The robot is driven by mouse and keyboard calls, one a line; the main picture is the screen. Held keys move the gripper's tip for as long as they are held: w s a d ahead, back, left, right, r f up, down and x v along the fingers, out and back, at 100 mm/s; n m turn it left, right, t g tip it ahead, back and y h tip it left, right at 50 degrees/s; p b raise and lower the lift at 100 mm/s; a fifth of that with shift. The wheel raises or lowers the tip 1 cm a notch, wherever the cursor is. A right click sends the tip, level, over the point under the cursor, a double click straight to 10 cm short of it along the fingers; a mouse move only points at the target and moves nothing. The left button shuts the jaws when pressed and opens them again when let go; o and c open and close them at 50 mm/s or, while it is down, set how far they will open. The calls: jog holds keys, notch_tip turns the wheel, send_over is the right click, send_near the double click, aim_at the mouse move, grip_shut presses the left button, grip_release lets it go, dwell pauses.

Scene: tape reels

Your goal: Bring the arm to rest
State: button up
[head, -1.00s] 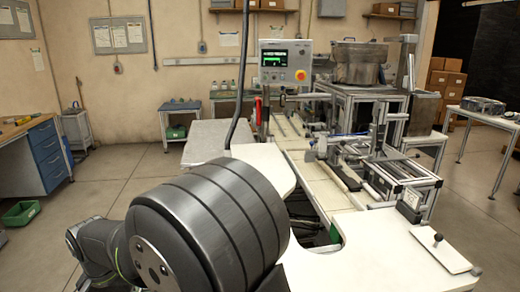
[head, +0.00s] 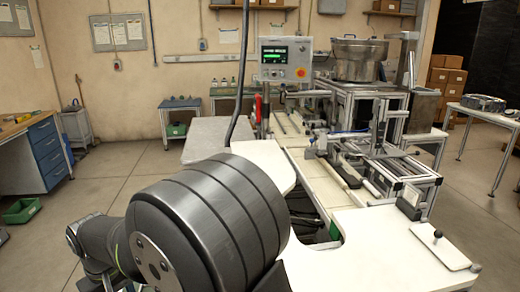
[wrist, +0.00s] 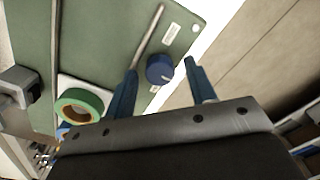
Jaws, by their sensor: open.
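My gripper (wrist: 161,67) shows in the wrist view as two blue fingers spread apart, with nothing held between them. A blue round knob (wrist: 160,69) on a green panel (wrist: 95,40) appears in the gap between the fingers, beyond them; I cannot tell the distance. A green tape reel (wrist: 80,106) with a tan core lies on a white square piece at the left of the left finger, apart from it. In the head view my dark arm fills the lower left, and my gripper is hidden there.
A white worktop (head: 375,255) runs along the front right, with a small plate with a black knob (head: 440,250) on it. Behind stand a framed machine (head: 365,105) with a metal bowl (head: 360,60) and a control panel (head: 286,60). Open floor lies to the left.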

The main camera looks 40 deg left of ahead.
jog(key=n, duration=0.5)
dwell(0.3)
dwell(0.4)
jog(key=m, duration=0.4)
jog(key=shift+m, duration=0.4)
jog(key=m, duration=0.4)
jog(key=shift+m, duration=0.4)
